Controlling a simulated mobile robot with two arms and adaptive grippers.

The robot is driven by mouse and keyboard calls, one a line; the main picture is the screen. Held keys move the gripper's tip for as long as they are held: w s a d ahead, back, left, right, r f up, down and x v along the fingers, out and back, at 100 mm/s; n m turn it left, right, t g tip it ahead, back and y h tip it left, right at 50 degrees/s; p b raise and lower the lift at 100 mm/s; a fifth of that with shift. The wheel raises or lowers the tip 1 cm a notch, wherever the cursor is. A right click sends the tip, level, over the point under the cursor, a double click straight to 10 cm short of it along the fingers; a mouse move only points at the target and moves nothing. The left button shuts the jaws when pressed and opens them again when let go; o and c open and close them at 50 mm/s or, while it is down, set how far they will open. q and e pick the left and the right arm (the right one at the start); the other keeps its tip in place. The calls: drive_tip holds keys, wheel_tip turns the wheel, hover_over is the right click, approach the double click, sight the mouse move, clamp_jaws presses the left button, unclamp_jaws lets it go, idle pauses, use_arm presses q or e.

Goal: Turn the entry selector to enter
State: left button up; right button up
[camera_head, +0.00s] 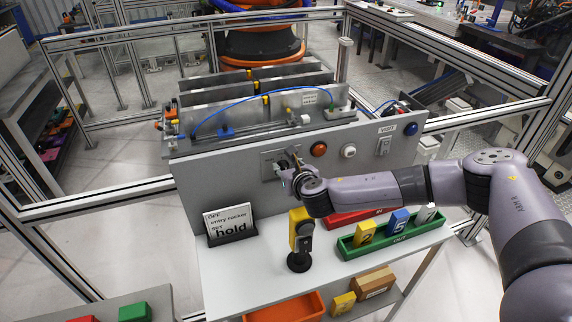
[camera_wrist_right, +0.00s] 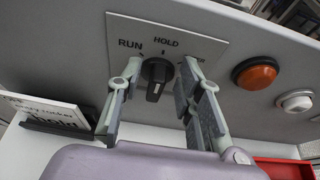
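The entry selector (camera_wrist_right: 157,76) is a black rotary knob on a light plate marked RUN, HOLD and a third label partly covered by a finger, ending in "ER". The knob stands roughly upright, in line with the HOLD mark. My right gripper (camera_wrist_right: 161,72) is open, with one finger on each side of the knob; I cannot tell whether either touches it. In the head view my right gripper (camera_head: 287,168) is at the grey panel, hiding most of the selector plate (camera_head: 270,158). My left gripper is not in view.
An orange button (camera_head: 319,149), a white button (camera_head: 348,151) and a VISIT rocker (camera_head: 384,146) sit right of the selector. A sign (camera_head: 231,225) reads "OFF entry rocker SET hold". A green tray (camera_head: 352,250) with numbered blocks and a yellow-black device (camera_head: 300,235) stand below.

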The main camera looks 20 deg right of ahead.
drive_tip(key=shift+w, duration=0.1)
clamp_jaws()
idle(0.5)
